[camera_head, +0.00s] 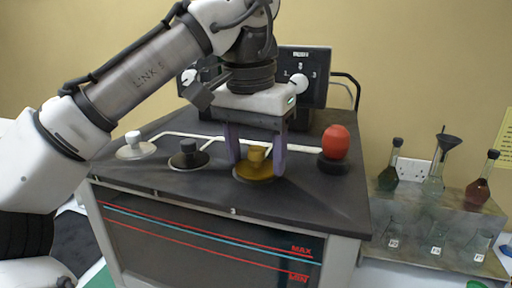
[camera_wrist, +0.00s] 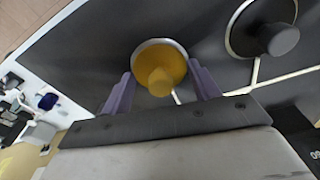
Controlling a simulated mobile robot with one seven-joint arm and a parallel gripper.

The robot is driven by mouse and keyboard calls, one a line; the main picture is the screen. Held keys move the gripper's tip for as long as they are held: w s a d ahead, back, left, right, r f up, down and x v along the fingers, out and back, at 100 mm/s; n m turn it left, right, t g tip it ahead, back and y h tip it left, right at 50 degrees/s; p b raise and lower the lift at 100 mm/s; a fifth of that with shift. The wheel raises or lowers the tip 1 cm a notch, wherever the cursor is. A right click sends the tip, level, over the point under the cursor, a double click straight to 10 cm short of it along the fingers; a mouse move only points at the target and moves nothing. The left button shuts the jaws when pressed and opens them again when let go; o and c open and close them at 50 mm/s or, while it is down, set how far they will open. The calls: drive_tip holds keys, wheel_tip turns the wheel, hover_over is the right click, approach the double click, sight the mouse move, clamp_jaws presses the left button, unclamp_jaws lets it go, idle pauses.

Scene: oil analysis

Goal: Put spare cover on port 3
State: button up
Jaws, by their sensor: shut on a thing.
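A yellow cover (camera_head: 252,172) with a round knob is at the front of the black machine top, between the purple fingers of my gripper (camera_head: 256,165). My gripper is shut on this cover, pointing straight down. In the wrist view the yellow cover (camera_wrist: 160,55) sits between the fingertips of my gripper (camera_wrist: 162,88), with a pale ring around its edge. I cannot tell whether it rests fully on the port. A black cover (camera_head: 188,154) and a white cover (camera_head: 136,147) sit further left.
A red rounded object (camera_head: 335,142) on a black base stands to the right. A dark panel with a knob (camera_head: 299,82) rises behind. Pale lines run across the machine top (camera_head: 290,205). Flasks and beakers stand on a metal shelf (camera_head: 420,200) at right.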

drive_tip(key=shift+f, duration=0.1)
drive_tip(key=o, duration=1.1)
